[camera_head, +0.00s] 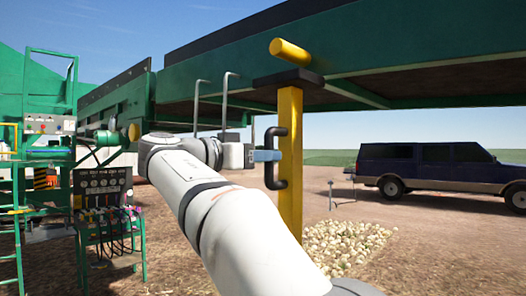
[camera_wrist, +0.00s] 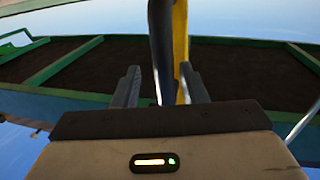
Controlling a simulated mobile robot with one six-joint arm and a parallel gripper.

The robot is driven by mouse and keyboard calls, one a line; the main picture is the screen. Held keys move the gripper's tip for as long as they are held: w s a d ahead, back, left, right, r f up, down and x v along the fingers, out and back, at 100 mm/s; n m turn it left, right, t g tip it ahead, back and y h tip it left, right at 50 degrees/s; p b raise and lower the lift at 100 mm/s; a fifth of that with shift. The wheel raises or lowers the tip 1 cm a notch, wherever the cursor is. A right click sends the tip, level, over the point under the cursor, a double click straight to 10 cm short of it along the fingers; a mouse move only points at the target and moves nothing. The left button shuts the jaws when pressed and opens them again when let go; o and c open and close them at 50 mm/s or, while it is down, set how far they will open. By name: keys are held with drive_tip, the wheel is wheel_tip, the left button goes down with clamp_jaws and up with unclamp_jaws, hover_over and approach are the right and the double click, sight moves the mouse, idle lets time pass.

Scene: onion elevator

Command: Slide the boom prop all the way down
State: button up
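The boom prop (camera_head: 290,205) is an upright yellow post under the green boom (camera_head: 375,60), with a black cap plate (camera_head: 288,79) at its top. A black bar handle (camera_head: 275,170) is on its left side. My gripper (camera_head: 271,155) is at mid-height of this handle, reaching it from the left. In the wrist view, the handle (camera_wrist: 161,45) runs between the two dark fingers of my gripper (camera_wrist: 162,78). The fingers are apart, with gaps visible on both sides of the handle. The yellow post (camera_wrist: 181,40) shows just behind it. The prop's foot is hidden behind my arm.
A yellow cylinder (camera_head: 290,51) sticks out from the boom above the prop. A control stand with hoses (camera_head: 103,190) and green machinery (camera_head: 45,125) are at left. An onion pile (camera_head: 345,245) lies right of the prop. A dark blue car (camera_head: 430,168) stands farther back.

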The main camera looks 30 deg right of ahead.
drive_tip(key=shift+w+d, duration=0.2)
drive_tip(key=shift+d, duration=0.85)
drive_tip(key=shift+c, duration=0.2)
drive_tip(key=shift+w, duration=0.1)
clamp_jaws()
